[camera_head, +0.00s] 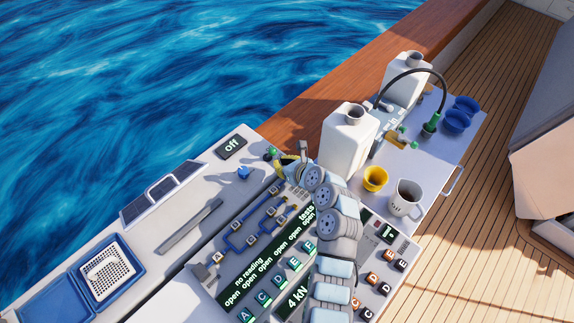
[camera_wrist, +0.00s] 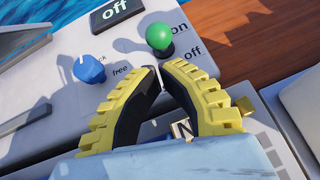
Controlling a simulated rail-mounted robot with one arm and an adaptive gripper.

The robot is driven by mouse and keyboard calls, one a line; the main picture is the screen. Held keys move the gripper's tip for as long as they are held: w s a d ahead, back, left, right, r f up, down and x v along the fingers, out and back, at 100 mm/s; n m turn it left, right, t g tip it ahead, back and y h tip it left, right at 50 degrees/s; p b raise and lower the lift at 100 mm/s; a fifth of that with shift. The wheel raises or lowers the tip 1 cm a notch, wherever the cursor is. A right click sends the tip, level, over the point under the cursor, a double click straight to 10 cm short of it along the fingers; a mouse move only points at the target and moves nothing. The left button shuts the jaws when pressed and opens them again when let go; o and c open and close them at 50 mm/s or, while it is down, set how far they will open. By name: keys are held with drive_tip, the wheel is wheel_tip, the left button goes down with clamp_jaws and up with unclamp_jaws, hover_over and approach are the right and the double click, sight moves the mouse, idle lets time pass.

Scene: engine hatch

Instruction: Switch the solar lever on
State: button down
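The lever with a green ball knob (camera_wrist: 159,36) stands on the pale console, with printed "on" and "off" labels to its right in the wrist view. Its knob also shows small in the head view (camera_head: 268,154). A dark display (camera_head: 231,147) reads "off"; it shows in the wrist view too (camera_wrist: 115,10). My gripper (camera_wrist: 158,71) has yellow ribbed fingers with black pads. Their tips are drawn together with nothing between them, just below the green knob in the picture and apart from it. In the head view my gripper (camera_head: 294,160) is right of the knob, partly hidden by my arm.
A blue knob (camera_wrist: 89,69) beside "free" lettering stands left of my fingers. Solar panels (camera_head: 163,192) and a blue tray (camera_head: 108,270) lie further left. White canisters (camera_head: 347,143), a yellow cup (camera_head: 375,179) and a mug (camera_head: 406,199) stand right.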

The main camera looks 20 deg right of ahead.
sight(271, 153)
drive_tip(key=shift+x, duration=1.1)
drive_tip(key=shift+d+r+p, duration=0.1)
drive_tip(key=shift+r+p, duration=0.2)
drive_tip(key=shift+p, duration=0.85)
drive_tip(key=shift+w, duration=0.2)
drive_tip(key=shift+p, duration=0.35)
